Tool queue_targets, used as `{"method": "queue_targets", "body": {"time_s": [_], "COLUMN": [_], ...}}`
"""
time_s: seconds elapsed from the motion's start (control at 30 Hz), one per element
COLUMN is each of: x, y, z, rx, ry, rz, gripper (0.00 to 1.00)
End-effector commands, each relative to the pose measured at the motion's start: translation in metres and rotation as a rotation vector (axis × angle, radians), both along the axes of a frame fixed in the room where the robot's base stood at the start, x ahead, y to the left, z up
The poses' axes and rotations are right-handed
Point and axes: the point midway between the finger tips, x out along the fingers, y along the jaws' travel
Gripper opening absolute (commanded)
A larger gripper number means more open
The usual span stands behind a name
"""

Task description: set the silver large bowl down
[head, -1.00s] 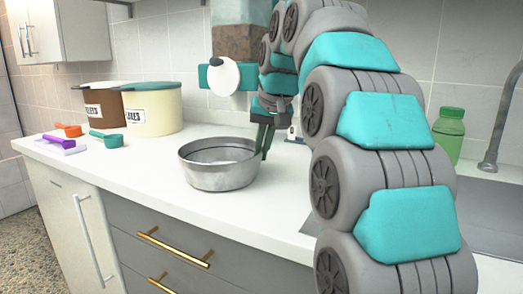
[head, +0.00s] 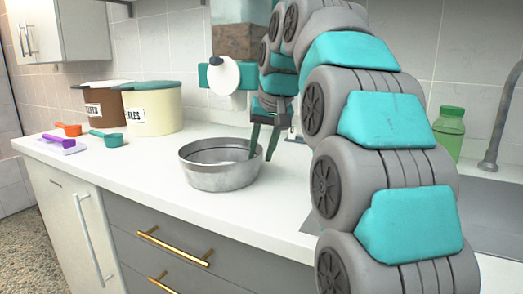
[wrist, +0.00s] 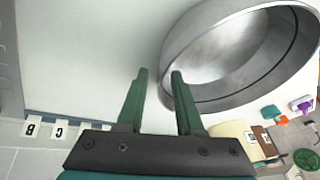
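The silver large bowl (head: 217,176) stands upright on the white counter, near its front edge. In the wrist view the bowl (wrist: 235,50) fills the upper right. My gripper (head: 261,157) is at the bowl's right rim, pointing down, with its two green fingers spread apart. In the wrist view the gripper (wrist: 159,72) shows a clear gap between the fingers. The right finger overlaps the bowl's edge there and the left finger is over bare counter. Whether either finger still touches the wall cannot be told.
A brown canister (head: 101,112) and a cream canister (head: 152,108) stand behind left. Orange (head: 68,130), purple (head: 58,141) and teal (head: 107,139) scoops lie at left. A green bottle (head: 448,130) stands by the sink (head: 490,205) at right.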

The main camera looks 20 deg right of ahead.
Motion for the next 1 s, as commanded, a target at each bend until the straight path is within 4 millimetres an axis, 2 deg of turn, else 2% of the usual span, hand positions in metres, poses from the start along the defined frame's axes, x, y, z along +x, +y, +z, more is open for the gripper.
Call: {"method": "queue_targets", "body": {"time_s": [0.27, 0.7, 1.0], "x": [-0.004, -0.020, -0.046], "y": [-0.001, -0.004, -0.009], "z": [0.013, 0.052, 0.047], "rx": [0.000, 0.000, 0.000], "ry": [0.000, -0.005, 0.000], "rz": [0.000, 0.000, -0.001], "gripper": [0.35, 0.35, 0.35]}}
